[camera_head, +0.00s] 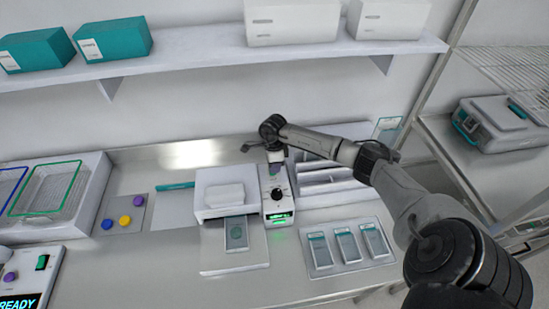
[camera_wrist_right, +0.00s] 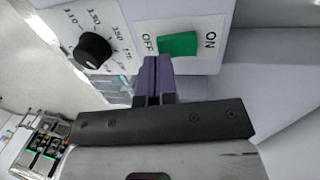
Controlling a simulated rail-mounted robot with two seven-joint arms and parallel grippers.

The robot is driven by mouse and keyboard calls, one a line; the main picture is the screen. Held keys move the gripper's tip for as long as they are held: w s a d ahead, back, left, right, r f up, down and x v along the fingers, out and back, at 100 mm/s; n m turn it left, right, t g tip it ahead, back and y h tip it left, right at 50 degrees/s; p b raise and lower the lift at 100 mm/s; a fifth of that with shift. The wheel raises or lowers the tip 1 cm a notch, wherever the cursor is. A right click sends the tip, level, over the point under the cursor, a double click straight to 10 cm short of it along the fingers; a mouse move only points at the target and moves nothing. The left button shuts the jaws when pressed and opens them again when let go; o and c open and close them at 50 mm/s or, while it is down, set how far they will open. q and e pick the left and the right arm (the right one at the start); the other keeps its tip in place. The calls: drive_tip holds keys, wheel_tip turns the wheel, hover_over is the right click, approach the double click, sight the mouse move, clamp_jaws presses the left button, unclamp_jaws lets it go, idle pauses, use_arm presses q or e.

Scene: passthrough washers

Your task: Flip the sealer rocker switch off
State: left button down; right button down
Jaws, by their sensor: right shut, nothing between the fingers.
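The sealer (camera_head: 212,180) is a white machine on the counter with a narrow control panel on its right side. Its green rocker switch (camera_wrist_right: 179,44) shows in the right wrist view, between an OFF label on the left and an ON label on the right. Which side is pressed in, I cannot tell. My right gripper (camera_head: 272,157) is over the far end of the panel. Its purple fingertips (camera_wrist_right: 154,72) are shut and empty, just below the OFF side of the switch in the wrist view. Whether they touch the panel is unclear. My left gripper is out of view.
A black dial (camera_wrist_right: 95,48) sits beside the switch, with a lit green display (camera_head: 279,217) at the panel's near end. A pouch (camera_head: 236,234) lies in front of the sealer. A tray (camera_head: 347,263) of several pouches is at right. A shelf (camera_head: 200,65) runs above.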

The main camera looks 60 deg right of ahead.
drive_tip(key=shift+f, duration=0.35)
drive_tip(key=shift+s+a+f+t+h, duration=0.2)
drive_tip(key=shift+f+t+h, duration=0.1)
drive_tip(key=shift+f+h, duration=0.1)
drive_tip(key=shift+d+b, duration=0.15)
drive_tip(key=shift+b, duration=0.25)
